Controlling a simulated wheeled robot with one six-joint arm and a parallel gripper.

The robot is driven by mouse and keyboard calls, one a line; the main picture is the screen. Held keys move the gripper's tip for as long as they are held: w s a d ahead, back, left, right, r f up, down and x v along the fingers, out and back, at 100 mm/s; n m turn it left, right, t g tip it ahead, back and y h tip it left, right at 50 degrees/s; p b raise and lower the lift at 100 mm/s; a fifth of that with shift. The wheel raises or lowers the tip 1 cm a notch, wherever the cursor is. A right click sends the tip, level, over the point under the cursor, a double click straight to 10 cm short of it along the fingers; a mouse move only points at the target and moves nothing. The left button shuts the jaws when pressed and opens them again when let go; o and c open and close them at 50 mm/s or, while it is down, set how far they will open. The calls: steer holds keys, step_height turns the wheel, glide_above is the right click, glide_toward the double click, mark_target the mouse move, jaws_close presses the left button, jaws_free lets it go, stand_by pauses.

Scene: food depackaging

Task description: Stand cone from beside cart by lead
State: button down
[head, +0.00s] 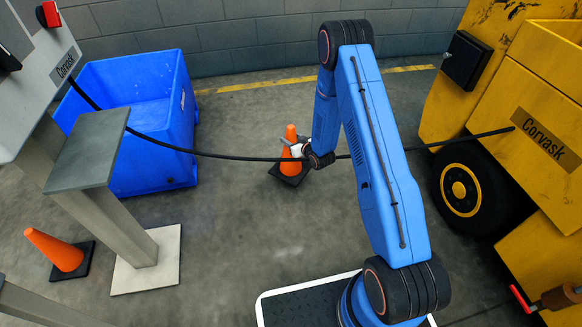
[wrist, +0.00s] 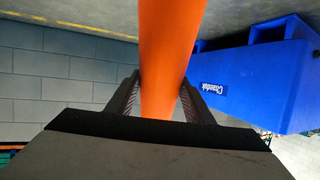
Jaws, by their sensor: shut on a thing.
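An orange cone (head: 291,167) with a dark square base stands roughly upright behind the middle of the black lead (head: 225,156), as the head view sees it. My gripper (head: 292,147) is shut on the cone's upper part. In the wrist view the orange cone (wrist: 168,45) runs between the two fingers of my gripper (wrist: 160,92). I cannot tell whether its base touches the floor. The lead hangs between a grey post unit at left and a yellow vehicle (head: 480,115) at right. A second orange cone (head: 52,249) stands at the far left.
A blue open bin (head: 150,158) stands at left behind the lead; it also shows in the wrist view (wrist: 260,85). A grey post on a pale foot plate (head: 150,265) stands at front left. Bare floor lies in the middle. A block wall closes the back.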

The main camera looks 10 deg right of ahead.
step_height(320, 180, down, 9)
steer(key=shift+r, duration=0.2)
stand_by(0.4)
steer(key=c, duration=0.9)
jaws_free()
steer(key=shift+f, duration=0.1)
